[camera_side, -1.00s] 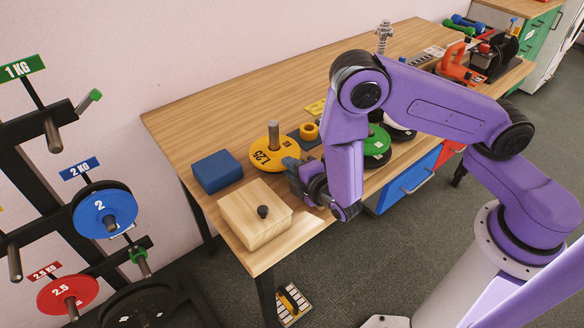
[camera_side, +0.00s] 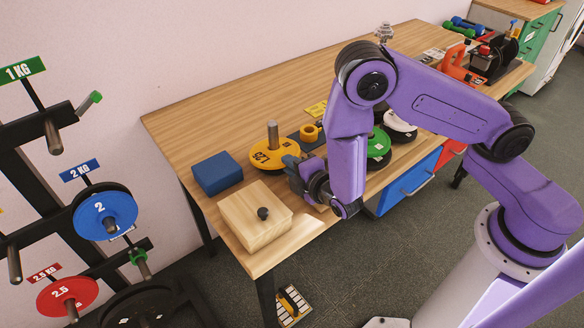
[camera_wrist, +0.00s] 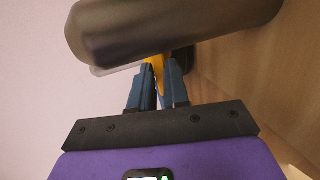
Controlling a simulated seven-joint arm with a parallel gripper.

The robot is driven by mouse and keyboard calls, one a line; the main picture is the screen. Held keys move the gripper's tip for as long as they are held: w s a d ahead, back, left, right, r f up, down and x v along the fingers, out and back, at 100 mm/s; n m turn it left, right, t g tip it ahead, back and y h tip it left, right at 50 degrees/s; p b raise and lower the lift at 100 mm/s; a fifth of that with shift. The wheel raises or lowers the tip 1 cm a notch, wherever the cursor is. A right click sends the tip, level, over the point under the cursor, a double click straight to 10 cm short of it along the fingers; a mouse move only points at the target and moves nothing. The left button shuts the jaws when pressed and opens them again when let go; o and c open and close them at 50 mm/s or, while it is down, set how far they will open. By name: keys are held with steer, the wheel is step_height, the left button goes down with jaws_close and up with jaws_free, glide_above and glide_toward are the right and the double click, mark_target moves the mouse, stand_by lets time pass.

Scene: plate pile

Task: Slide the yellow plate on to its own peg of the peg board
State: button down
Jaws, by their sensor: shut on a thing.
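The yellow plate (camera_side: 262,156), marked 1.25, is on an upright metal post (camera_side: 272,133) on the wooden table, with the post standing up through its middle. My gripper (camera_side: 291,163) is at the plate's right-hand edge and shut on it. In the wrist view a strip of the yellow plate (camera_wrist: 158,66) shows between my fingertips (camera_wrist: 160,78). The blurred grey post (camera_wrist: 170,25) crosses the top of that view. The peg board (camera_side: 60,185) stands at the left with labelled pegs. A bare peg (camera_side: 14,262) is at its left edge, below a cut-off yellow label.
Blue (camera_side: 104,213) and red (camera_side: 67,296) plates hang on the board.

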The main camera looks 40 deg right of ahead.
step_height(320, 180, up, 14)
steer(key=shift+f, duration=0.25)
stand_by(3.0)
steer(key=shift+r, duration=0.15)
stand_by(0.3)
steer(key=shift+r, duration=1)
steer(key=s+d+f+m+h, duration=0.1)
steer(key=s+m+h, duration=0.5)
steer(key=s+h, duration=0.3)
steer(key=shift+s+d+f, duration=0.15)
steer(key=shift+s+d, duration=0.1)
steer(key=shift+s, duration=1.25)
steer(key=shift+t, duration=0.3)
step_height(320, 180, down, 7)
